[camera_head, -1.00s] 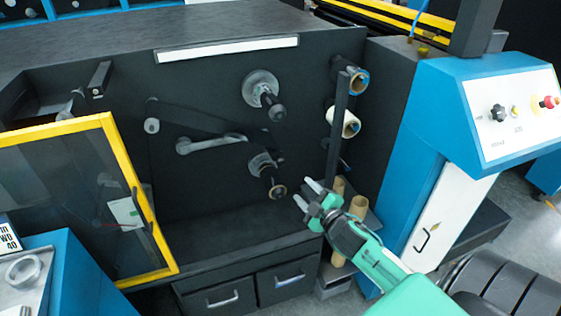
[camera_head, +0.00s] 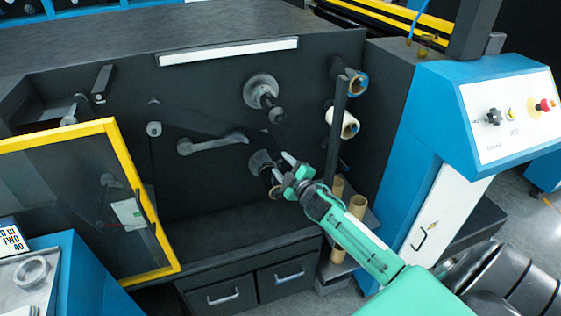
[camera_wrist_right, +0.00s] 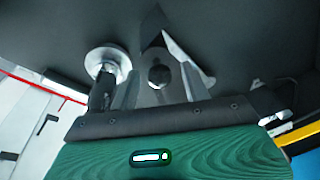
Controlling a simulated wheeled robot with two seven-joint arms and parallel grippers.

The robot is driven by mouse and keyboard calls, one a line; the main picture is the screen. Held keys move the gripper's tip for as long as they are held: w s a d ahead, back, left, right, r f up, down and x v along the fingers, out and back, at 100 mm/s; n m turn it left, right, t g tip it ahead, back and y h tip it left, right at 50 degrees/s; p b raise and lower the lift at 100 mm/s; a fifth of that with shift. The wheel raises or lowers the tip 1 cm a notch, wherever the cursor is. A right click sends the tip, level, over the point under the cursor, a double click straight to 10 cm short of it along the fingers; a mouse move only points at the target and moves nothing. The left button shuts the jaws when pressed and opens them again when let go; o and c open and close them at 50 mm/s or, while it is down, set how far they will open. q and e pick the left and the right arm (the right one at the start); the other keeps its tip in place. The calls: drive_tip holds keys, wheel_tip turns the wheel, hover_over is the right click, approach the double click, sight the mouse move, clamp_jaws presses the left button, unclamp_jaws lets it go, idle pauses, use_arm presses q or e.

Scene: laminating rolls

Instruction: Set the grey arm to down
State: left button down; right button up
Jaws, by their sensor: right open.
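The grey arm (camera_head: 212,143) is a lever on the dark machine panel in the head view. It lies nearly level, its right end slightly higher. My right gripper (camera_head: 280,173) is open, to the right of and below the grey arm, in front of the lower spindle (camera_head: 262,162), and partly hides it. In the right wrist view a dark round-ended part (camera_wrist_right: 160,76) shows between the fingers; I cannot tell whether they touch it. My left gripper is not in view.
An upper spindle (camera_head: 262,92) sticks out above my right gripper. A dark upright post (camera_head: 337,130) and rolls (camera_head: 342,122) stand to the right. A yellow-framed clear door (camera_head: 140,190) stands open at left. Drawers (camera_head: 222,296) lie below the shelf.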

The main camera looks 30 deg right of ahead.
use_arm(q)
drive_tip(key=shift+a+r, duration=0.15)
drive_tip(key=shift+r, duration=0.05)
use_arm(e)
drive_tip(key=shift+w, duration=0.9)
